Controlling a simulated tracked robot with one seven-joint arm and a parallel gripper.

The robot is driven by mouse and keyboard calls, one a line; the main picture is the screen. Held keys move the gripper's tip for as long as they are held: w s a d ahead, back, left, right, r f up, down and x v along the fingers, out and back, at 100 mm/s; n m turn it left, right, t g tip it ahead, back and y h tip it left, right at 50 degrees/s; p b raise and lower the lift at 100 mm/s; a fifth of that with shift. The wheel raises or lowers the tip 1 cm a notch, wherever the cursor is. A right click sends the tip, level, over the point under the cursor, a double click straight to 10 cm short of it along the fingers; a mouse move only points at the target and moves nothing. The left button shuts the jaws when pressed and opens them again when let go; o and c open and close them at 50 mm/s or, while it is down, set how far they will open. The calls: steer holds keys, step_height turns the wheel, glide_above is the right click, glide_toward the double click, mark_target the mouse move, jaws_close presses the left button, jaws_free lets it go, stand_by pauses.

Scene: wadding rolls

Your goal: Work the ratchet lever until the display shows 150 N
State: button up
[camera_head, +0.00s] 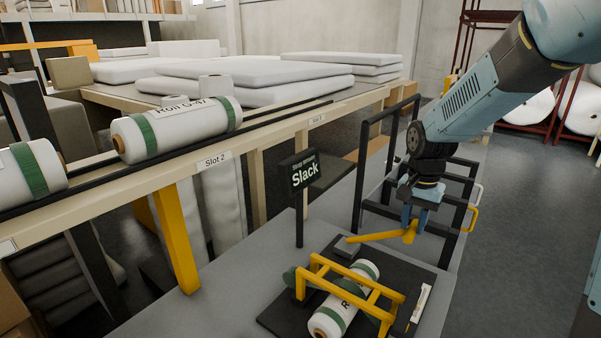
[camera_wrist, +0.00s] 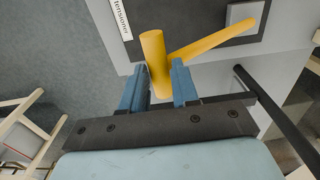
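The yellow ratchet lever (camera_head: 380,237) reaches out from the grey ratchet block (camera_head: 346,246), with an upright grip at its outer end. The lever arm also shows in the wrist view (camera_wrist: 215,40), with its grip (camera_wrist: 155,60) between my fingers. My gripper (camera_head: 411,222) comes down from above onto the grip; in the wrist view my blue fingers (camera_wrist: 160,82) stand close against both its sides, shut on it. The black display (camera_head: 304,172) on a post reads "Slack". A white roll with green bands (camera_head: 345,302) lies under a yellow frame (camera_head: 352,283) on the black tensioner base (camera_head: 418,268).
A black rail frame (camera_head: 366,170) stands behind and beside the lever, near my arm. A slotted rack (camera_head: 215,160) with banded rolls (camera_head: 185,128) runs along the left. White wadding slabs (camera_head: 250,72) lie on a table behind. Open floor (camera_head: 540,190) is at right.

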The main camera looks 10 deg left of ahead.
steer(key=s+d+f, duration=0.1)
steer(key=d+f, duration=0.2)
steer(key=f, duration=0.4)
stand_by(1.2)
steer(key=shift+s, duration=0.1)
steer(key=shift+w+a+r, duration=0.2)
steer(key=shift+a+r, duration=0.3)
steer(key=shift+r, duration=1.2)
steer(key=shift+w+a+r, duration=0.25)
steer(key=shift+a+r, duration=0.2)
steer(key=shift+r, duration=1.2)
steer(key=shift+w+a+r, duration=0.2)
steer(key=shift+a+r, duration=0.3)
steer(key=shift+r, duration=1.2)
steer(key=shift+f, duration=0.15)
